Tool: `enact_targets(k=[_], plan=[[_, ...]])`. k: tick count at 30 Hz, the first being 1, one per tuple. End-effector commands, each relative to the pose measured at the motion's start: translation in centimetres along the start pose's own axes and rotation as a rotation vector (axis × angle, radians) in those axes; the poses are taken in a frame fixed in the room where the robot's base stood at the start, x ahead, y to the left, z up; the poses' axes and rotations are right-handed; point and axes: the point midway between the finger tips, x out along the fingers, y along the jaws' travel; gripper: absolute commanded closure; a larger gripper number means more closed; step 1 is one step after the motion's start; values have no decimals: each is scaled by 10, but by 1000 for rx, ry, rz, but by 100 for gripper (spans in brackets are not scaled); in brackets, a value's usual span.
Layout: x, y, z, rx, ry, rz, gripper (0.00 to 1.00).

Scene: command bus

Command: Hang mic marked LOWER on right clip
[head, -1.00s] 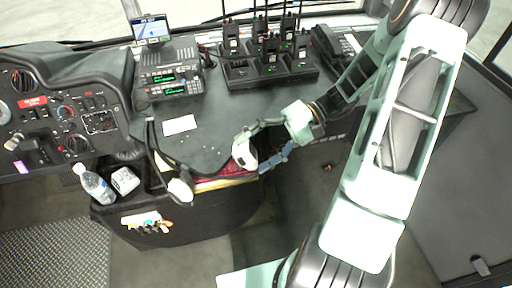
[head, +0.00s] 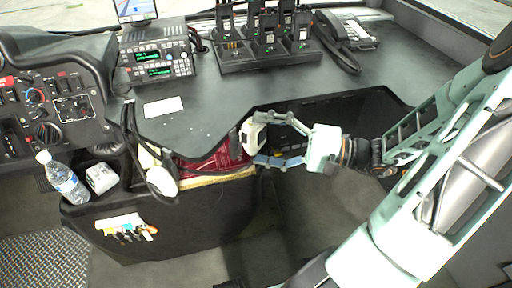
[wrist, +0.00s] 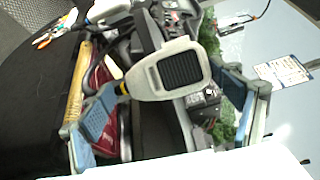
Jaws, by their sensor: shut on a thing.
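My gripper (head: 264,141) is at the front edge of the dark desk, its two fingers around a white mic (head: 252,133). In the wrist view the same mic (wrist: 150,80) has a black grille and lies between the blue finger pads; a slim gap shows at the right pad. No marking is readable on it. A second white mic (head: 163,180) hangs by a black cable at the desk's left front corner. I cannot make out the right clip; the mic and fingers may hide it.
Radio units (head: 157,60) and a charger with handsets (head: 265,52) stand at the back of the desk, a phone (head: 345,35) to their right. A red item (head: 215,160) sits under the desk edge. A bottle (head: 62,180) stands at left. Dark open space lies below the gripper.

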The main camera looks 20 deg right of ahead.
Motion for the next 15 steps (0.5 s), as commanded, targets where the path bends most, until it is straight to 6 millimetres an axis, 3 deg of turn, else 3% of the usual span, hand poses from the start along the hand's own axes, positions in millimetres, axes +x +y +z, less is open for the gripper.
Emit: enact_targets(k=[15], plan=[[16, 24, -9, -1, 2, -3, 39]])
